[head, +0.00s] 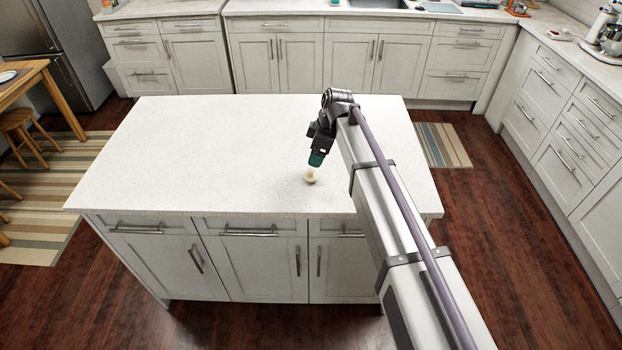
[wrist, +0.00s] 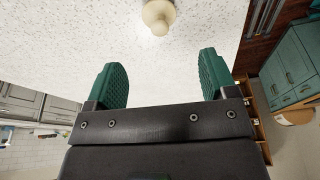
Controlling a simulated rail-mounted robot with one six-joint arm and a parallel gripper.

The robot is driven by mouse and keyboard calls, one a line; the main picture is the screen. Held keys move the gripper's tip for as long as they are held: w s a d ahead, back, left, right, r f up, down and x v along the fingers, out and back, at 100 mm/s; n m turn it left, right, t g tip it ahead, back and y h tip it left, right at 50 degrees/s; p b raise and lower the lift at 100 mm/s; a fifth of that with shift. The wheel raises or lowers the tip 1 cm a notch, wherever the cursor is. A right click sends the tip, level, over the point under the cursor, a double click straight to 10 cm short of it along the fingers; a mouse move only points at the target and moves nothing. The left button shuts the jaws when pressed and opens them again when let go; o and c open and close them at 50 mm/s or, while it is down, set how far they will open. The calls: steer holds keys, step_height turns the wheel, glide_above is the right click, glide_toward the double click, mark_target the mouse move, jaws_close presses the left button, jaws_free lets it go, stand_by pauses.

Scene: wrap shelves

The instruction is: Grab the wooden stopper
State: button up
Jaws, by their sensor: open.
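The wooden stopper (head: 311,175) is a small pale, cream-coloured piece on the white speckled top of the island (head: 200,150), toward its front edge. In the wrist view the stopper (wrist: 158,16) shows at the top, a rounded knob with a wider part behind it, partly cut off by the frame edge. My gripper (head: 316,160) is just above the stopper in the head view. Its two green fingers are spread apart in the wrist view (wrist: 162,80), with nothing between them. The stopper lies beyond the fingertips, roughly in line with the gap.
The island top around the stopper is otherwise bare. White cabinets with counters (head: 350,20) line the back and the right side. A wooden table (head: 40,75) and stools (head: 25,125) stand at the far left, and a small striped rug (head: 443,145) lies right of the island.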

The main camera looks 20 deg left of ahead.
mark_target(312, 169)
steer(key=b+x, duration=0.7)
steer(key=x, duration=0.2)
steer(key=shift+d+f, duration=0.15)
steer(key=shift+f, duration=0.05)
steer(key=shift+r, duration=0.3)
steer(key=c, duration=1)
steer(key=shift+o, duration=0.2)
